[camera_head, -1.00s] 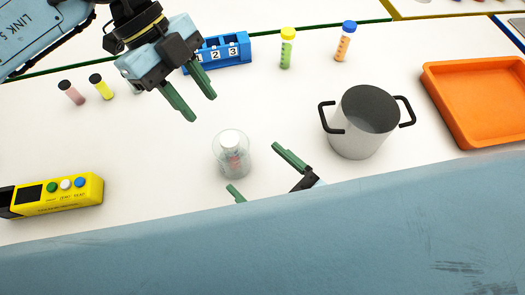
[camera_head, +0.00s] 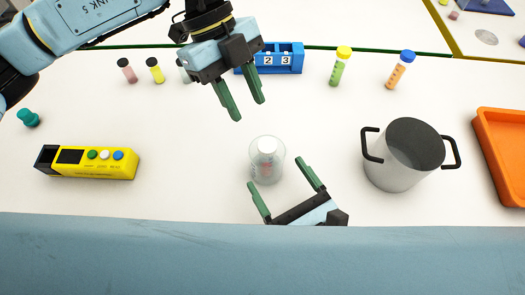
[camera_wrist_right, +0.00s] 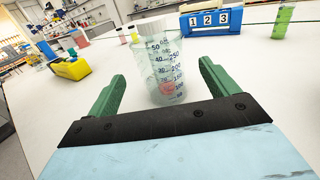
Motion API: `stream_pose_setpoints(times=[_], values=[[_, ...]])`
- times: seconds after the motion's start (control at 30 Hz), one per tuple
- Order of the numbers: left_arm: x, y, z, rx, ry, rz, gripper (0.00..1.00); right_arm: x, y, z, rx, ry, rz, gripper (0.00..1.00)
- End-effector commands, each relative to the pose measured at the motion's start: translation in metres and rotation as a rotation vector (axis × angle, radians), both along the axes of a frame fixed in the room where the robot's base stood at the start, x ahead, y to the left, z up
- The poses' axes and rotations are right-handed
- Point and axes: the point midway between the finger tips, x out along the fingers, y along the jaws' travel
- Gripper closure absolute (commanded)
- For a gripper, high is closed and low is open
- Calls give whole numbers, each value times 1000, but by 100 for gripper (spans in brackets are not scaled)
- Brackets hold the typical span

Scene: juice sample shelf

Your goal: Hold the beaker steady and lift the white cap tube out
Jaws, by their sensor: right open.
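A clear beaker (camera_head: 257,171) stands upright on the white table with the white cap tube (camera_head: 267,147) inside it. In the right wrist view the graduated beaker (camera_wrist_right: 157,62) is straight ahead, its base between or just beyond my fingertips; the white cap (camera_wrist_right: 153,27) is above the rim. My right gripper (camera_head: 284,187) is open in front of the beaker, one finger toward each side, with no clear contact. My left gripper (camera_head: 247,107) is open and empty, pointing down above and behind the beaker, to its left.
A grey pot (camera_head: 395,172) with black handles stands right of the beaker, before an orange tray (camera_head: 488,150). A blue numbered rack (camera_head: 291,54) and several capped tubes stand behind. A yellow device (camera_head: 105,163) lies left. Table around the beaker is clear.

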Motion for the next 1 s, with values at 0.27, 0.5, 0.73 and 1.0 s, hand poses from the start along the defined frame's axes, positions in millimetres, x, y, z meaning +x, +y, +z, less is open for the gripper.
stream_pose_setpoints(times=[0.27, 0.5, 0.73, 1.0], values=[[0, 0, 0, 0, 0, 0, 64, 30, 17, -14, 6, -4, -4, 14], [0, 0, 0, 0, 0, 0, 64, 57, 33, -14, 3, -3, -1, 14], [0, 0, 0, 0, 0, 0, 64, 65, 38, -14, 2, -3, -1, 14], [0, 0, 0, 0, 0, 0, 64, 65, 38, -14, 2, -3, 0, 21]])
